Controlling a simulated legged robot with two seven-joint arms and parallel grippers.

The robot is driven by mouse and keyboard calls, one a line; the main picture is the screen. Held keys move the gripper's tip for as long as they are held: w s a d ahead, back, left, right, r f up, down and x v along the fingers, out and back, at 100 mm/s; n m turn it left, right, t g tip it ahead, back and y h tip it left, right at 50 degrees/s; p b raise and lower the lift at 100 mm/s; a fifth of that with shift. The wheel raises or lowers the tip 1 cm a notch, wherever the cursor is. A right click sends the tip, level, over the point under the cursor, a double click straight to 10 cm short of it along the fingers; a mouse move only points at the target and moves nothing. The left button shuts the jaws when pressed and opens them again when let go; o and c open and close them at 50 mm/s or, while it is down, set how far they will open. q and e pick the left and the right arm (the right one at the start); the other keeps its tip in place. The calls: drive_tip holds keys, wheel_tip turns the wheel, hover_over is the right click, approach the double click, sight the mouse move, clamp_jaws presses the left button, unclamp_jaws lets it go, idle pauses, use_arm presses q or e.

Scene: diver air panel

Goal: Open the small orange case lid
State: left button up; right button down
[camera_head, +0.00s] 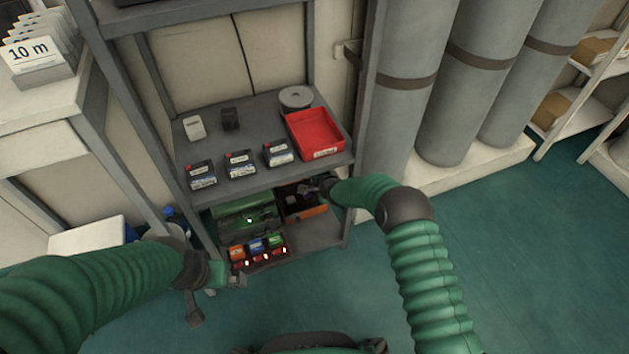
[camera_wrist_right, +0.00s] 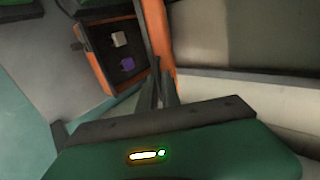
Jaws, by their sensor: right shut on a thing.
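The small orange case (camera_head: 305,214) is on the lower shelf at its right end. Its dark inside shows, so its lid stands at least partly open. In the right wrist view, a pale block and a purple piece lie in the dark interior (camera_wrist_right: 109,62). The orange lid (camera_wrist_right: 157,38) stands up beside it. My right gripper (camera_head: 324,184) is at the case's far right side, and in the wrist view its fingers (camera_wrist_right: 166,88) are shut on the lid's edge. The exact contact is partly hidden. My left gripper (camera_head: 215,292) is open and empty, in front of the shelf's left end.
A green case (camera_head: 245,215) and a tray of small coloured boxes (camera_head: 258,250) share the lower shelf. The upper shelf (camera_head: 215,140) hangs just above, with a red bin (camera_head: 316,133) and several labelled boxes. Tall grey cylinders (camera_head: 405,110) stand to the right. The floor in front is clear.

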drive_tip(key=c, duration=1.6)
unclamp_jaws()
drive_tip(key=shift+f, duration=0.1)
drive_tip(key=shift+o, duration=0.2)
